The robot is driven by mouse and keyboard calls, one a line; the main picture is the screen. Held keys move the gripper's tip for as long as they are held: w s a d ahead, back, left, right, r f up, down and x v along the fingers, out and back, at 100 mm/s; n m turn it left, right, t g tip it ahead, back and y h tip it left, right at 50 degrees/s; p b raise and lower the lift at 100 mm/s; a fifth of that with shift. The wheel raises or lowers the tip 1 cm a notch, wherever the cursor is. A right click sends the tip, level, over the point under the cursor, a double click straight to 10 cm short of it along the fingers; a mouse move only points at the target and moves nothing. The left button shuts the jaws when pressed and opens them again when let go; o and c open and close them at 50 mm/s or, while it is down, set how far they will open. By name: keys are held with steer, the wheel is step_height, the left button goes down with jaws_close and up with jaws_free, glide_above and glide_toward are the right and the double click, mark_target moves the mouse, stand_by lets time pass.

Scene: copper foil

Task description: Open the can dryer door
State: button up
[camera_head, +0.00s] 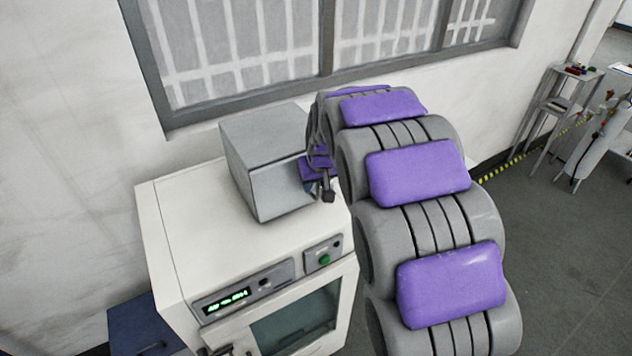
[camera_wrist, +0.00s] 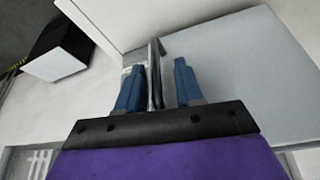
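A white machine (camera_head: 185,245) with a lit green display, a green button and a glass front window stands below a grey metal box (camera_head: 263,145). I cannot tell for certain which of them is the can dryer. My gripper (camera_head: 318,178) is beside the right front edge of the grey box, partly hidden by my arm. In the wrist view, its two blue fingers (camera_wrist: 158,85) are apart. A thin metal handle (camera_wrist: 155,75) stands between them, closer to the left finger, with a gap to the right finger. Behind it is a flat grey panel (camera_wrist: 235,75).
A barred window (camera_head: 240,45) is in the wall behind. A dark blue box (camera_head: 140,325) stands left of the machine. A small stand (camera_head: 555,105) is far right, past open floor (camera_head: 555,235). The wrist view shows a black and white box (camera_wrist: 60,52).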

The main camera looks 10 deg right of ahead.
steer(key=shift+c, duration=0.5)
steer(key=shift+d, duration=0.1)
jaws_close()
steer(key=shift+s+m, duration=0.3)
steer(key=shift+s, duration=0.15)
steer(key=s+a+m+g+h+b, duration=0.1)
steer(key=s+a+m+h, duration=0.3)
steer(key=s+a+m, duration=0.9)
steer(key=s+m+g, duration=0.1)
steer(key=s, duration=0.1)
steer(key=shift+s+m+g+h, duration=0.3)
steer(key=shift+g, duration=0.1)
steer(key=shift+a, duration=0.1)
